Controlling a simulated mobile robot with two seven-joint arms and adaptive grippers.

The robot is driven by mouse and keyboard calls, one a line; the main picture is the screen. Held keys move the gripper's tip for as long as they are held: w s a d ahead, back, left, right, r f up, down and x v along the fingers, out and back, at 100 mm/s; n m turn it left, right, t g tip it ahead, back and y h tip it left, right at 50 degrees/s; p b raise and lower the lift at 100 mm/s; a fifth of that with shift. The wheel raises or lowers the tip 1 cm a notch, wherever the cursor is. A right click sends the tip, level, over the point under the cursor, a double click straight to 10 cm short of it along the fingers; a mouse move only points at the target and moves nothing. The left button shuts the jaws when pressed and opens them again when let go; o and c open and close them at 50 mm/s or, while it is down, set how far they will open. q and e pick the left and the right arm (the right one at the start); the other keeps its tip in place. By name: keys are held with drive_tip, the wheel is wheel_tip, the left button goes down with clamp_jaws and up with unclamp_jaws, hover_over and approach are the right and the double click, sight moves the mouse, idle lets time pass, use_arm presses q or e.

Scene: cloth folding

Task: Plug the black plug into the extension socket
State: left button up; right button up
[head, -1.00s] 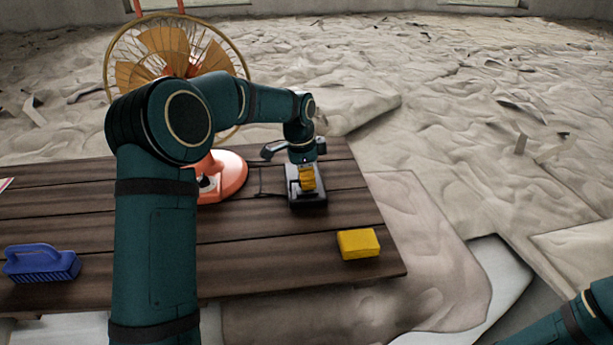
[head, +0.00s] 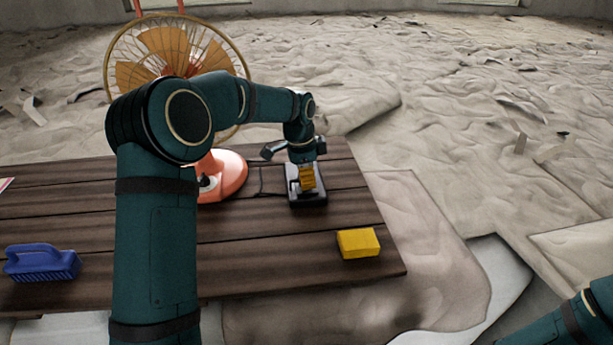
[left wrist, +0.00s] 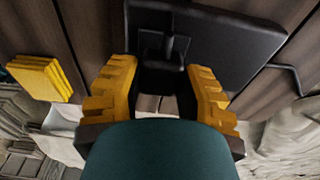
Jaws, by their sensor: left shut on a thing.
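The black extension socket (head: 318,198) lies on the wooden table right of the fan's base, and fills the upper part of the left wrist view (left wrist: 235,40). My left gripper (head: 308,178), with yellow fingers, points down over it. In the left wrist view my left gripper (left wrist: 161,72) is shut on the black plug (left wrist: 156,80), which sits between the fingertips. The plug overlaps the socket's recessed face there. I cannot tell whether its prongs are in the holes. My right gripper is out of view.
An orange fan (head: 222,178) stands behind my left arm. A yellow sponge (head: 358,243) lies near the table's front right corner, a blue brush (head: 42,263) at the front left. A dark cable (head: 262,182) runs beside the socket. The table (head: 270,255) is clear between brush and sponge.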

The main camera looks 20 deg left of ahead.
use_arm(q)
drive_tip(key=shift+f+b, duration=0.4)
drive_tip(key=shift+f, duration=0.2)
drive_tip(key=o, duration=1.1)
drive_tip(key=shift+c, duration=0.2)
wheel_tip(320, 180, up, 12)
drive_tip(key=a, duration=0.1)
drive_tip(key=shift+s, duration=0.4)
drive_tip(key=shift+a+f, duration=0.1)
